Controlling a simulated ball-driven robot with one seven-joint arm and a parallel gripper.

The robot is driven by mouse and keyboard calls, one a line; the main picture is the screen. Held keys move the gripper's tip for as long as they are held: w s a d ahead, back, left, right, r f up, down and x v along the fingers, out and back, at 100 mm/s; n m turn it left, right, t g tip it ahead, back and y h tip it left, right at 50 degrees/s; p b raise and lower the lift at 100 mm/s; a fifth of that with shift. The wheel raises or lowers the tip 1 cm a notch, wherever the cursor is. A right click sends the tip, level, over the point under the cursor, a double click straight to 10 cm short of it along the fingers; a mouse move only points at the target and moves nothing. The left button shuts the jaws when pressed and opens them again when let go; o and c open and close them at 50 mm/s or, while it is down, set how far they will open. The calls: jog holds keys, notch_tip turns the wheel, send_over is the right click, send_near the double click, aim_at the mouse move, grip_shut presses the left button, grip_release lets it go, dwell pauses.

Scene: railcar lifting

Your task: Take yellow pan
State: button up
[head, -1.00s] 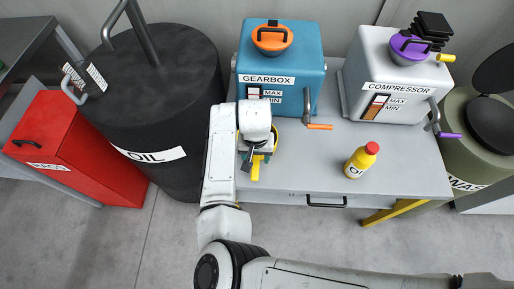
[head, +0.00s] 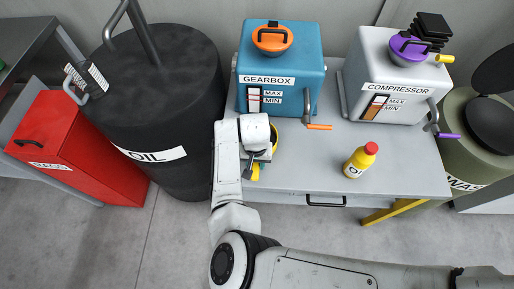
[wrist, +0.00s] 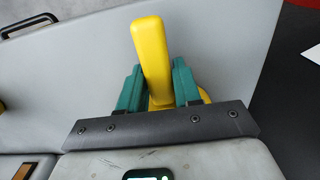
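The yellow pan (head: 274,141) is on or just over the grey table, in front of the gearbox and mostly hidden by my arm in the head view. In the wrist view its yellow handle (wrist: 153,50) stands out between my fingers. Part of its yellow body shows behind the fingers. My gripper (wrist: 158,88) has two green fingers, one against each side of the handle, with no clear gap. In the head view the gripper (head: 256,164) is partly hidden under my wrist. I cannot tell whether the pan is clear of the table.
The blue gearbox (head: 281,70) and grey compressor (head: 385,85) stand at the table's back. A yellow oil bottle (head: 357,163) stands right of the pan. A black oil barrel (head: 165,100) is close on the left, with a red box (head: 75,145) beyond. The table (head: 405,165) is clear around the bottle.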

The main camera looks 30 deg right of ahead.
grip_shut()
jog(key=shift+r, duration=0.1)
